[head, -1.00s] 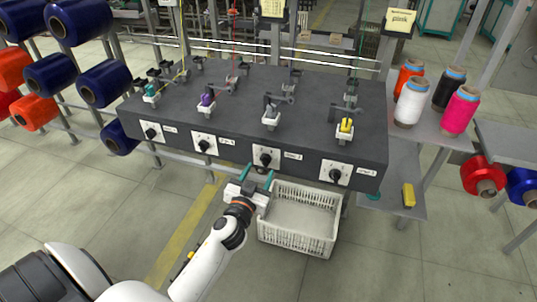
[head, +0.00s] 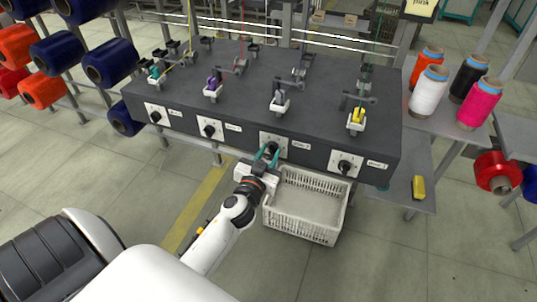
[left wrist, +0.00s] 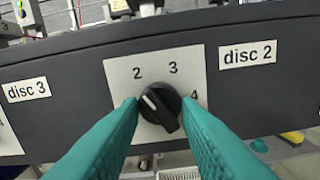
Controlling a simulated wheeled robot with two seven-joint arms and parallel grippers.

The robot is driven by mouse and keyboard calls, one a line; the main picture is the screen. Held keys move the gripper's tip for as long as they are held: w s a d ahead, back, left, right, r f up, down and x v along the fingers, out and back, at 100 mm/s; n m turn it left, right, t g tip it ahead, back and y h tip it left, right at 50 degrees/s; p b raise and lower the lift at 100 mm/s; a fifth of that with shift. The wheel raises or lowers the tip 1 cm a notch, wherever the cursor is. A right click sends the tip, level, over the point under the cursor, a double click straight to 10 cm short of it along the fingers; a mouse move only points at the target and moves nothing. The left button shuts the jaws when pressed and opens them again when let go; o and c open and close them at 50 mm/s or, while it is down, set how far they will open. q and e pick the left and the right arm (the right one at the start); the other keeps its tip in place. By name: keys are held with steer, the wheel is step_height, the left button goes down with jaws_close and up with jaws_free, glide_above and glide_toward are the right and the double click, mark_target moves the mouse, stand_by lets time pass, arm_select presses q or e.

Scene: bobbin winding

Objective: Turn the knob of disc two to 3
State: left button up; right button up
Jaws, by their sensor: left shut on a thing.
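The knob of disc two is a black round knob (left wrist: 160,106) on a white plate (left wrist: 155,70) marked 2, 3 and 4 in the left wrist view. Its white pointer mark points to the upper left, on the side of the 2 and away from the 3. The label "disc 2" (left wrist: 248,54) is right of the plate. My left gripper (head: 268,153) is at this knob in the head view. Its teal fingers (left wrist: 160,112) are shut on the knob, one on each side; they hide the plate's lower part. My right gripper is not in view.
The other knobs sit along the same dark box front (head: 310,156): disc 3 (head: 210,130) to the left, another (head: 345,167) to the right. A white crate (head: 305,205) stands below the box. Yarn cones (head: 428,92) stand on a side table at right.

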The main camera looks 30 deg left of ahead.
arm_select(q)
steer(key=shift+m, duration=0.3)
steer(key=m+p, duration=0.1)
steer(key=m, duration=1)
steer(key=shift+a+r, duration=0.1)
steer(key=shift+r, duration=0.05)
stand_by(0.4)
steer(key=o, duration=1)
